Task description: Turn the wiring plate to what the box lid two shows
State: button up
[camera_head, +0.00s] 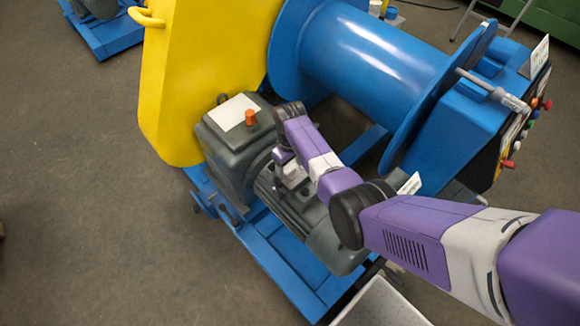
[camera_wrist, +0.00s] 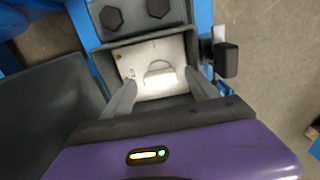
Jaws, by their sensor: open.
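A pale plate (camera_wrist: 160,68), which looks like the wiring plate, lies in an open dark box on the grey motor (camera_head: 295,205). A curved handle-like piece and small dark marks show on it; I cannot read the marks. My gripper (camera_wrist: 161,80) is open, its two grey fingers spread either side of the plate's near part. I cannot tell whether they touch it. In the head view my gripper (camera_head: 284,160) is over the motor, partly hidden by my arm. I cannot identify box lid two for certain in either view.
A grey gearbox (camera_head: 228,145) with a white label and orange cap stands beside the motor. A yellow guard (camera_head: 200,70) and blue drum (camera_head: 370,55) rise behind. A dark block (camera_wrist: 226,60) sits right of the box.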

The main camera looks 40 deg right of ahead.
aim_at(290, 170)
notch_tip(290, 170, up, 7)
jog(key=shift+r+p, duration=0.2)
jog(key=shift+p, duration=0.45)
